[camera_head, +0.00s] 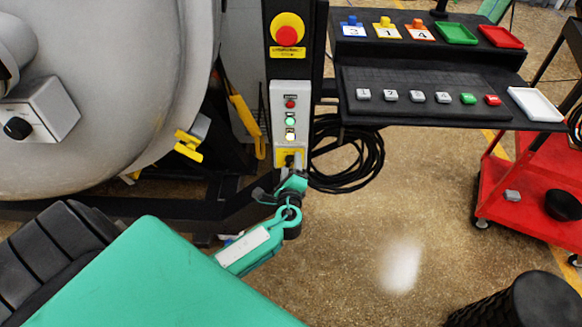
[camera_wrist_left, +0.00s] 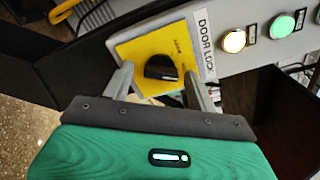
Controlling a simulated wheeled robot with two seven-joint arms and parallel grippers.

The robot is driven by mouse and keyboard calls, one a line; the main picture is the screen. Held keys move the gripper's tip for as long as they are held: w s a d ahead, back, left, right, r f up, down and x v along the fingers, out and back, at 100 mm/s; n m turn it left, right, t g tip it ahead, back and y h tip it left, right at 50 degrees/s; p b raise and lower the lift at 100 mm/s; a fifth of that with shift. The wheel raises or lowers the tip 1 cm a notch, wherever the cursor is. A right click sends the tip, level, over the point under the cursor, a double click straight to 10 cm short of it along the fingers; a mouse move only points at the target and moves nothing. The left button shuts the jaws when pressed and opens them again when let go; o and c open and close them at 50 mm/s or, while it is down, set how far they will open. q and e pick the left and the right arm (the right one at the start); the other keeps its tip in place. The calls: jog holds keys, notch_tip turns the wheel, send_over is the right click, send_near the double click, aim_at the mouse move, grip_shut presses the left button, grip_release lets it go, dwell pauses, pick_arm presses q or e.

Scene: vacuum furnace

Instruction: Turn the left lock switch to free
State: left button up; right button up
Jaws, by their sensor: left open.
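The lock switch is a black knob (camera_wrist_left: 160,67) on a yellow plate (camera_wrist_left: 133,52), beside a white label reading DOOR LOCK (camera_wrist_left: 204,47). In the head view the yellow plate (camera_head: 282,156) is at the bottom of a grey light panel on a black post, partly hidden by my gripper. My left gripper (camera_wrist_left: 158,78) is open, with one finger on each side of the knob. In the head view my left gripper (camera_head: 291,172) is right at the plate. I cannot tell whether the fingers touch the knob. The knob's exact pointing direction is unclear.
Above the switch are lit white (camera_head: 290,135) and green (camera_head: 290,121) lights, a red button and an emergency stop (camera_head: 287,36). A black shelf (camera_head: 430,112) with numbered blocks and trays projects to the right. Coiled black cable (camera_head: 350,155) hangs close right of the post.

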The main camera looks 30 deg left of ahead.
pick_arm(q)
jog(key=b+v, duration=0.1)
jog(key=v, duration=1.2)
jog(key=shift+s+d, duration=0.25)
jog(key=shift+s, duration=0.05)
pick_arm(e)
jog(key=r, duration=0.3)
jog(key=shift+w+a+r, duration=0.15)
jog(key=shift+w+r, duration=0.15)
jog(key=shift+a+f, duration=0.1)
